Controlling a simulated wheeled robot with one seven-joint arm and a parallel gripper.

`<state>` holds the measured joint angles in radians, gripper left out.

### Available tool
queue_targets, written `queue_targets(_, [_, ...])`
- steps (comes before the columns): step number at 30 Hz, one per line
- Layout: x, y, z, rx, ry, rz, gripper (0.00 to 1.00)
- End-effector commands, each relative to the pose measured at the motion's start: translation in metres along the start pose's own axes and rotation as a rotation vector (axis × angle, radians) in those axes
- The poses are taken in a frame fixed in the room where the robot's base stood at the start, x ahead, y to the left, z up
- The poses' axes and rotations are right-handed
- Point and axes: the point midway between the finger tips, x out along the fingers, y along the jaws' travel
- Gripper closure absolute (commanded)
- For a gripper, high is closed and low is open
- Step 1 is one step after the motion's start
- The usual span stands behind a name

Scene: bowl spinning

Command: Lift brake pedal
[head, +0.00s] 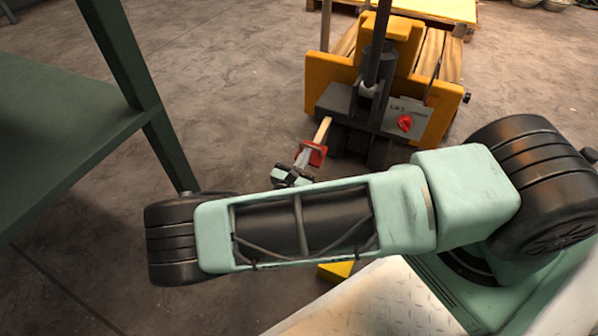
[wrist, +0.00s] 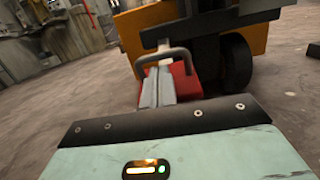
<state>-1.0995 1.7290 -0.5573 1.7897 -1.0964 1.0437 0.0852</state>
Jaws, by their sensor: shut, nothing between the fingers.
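The brake pedal (head: 317,149) is a red plate low at the near side of a yellow pallet stacker (head: 405,36), below a pale bar. In the wrist view the fingers (wrist: 158,84) lie side by side. Whether they touch the pedal, or sit above or below it, I cannot tell. My arm hides the floor nearer to me.
A red knob (head: 404,122) sits on the stacker's grey panel. A dark wheel (wrist: 236,62) stands right of the pedal. A green table (head: 60,130) with a leg stands at left. A wooden pallet (head: 440,10) lies behind. The floor between table and stacker is clear.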

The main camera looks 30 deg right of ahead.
Motion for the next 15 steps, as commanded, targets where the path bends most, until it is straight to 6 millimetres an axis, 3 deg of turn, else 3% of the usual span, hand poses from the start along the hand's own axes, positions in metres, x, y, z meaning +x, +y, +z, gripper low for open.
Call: queue_targets(15, [0.008, -0.0001, 0.001, 0.001, 0.003, -0.001, 1.0])
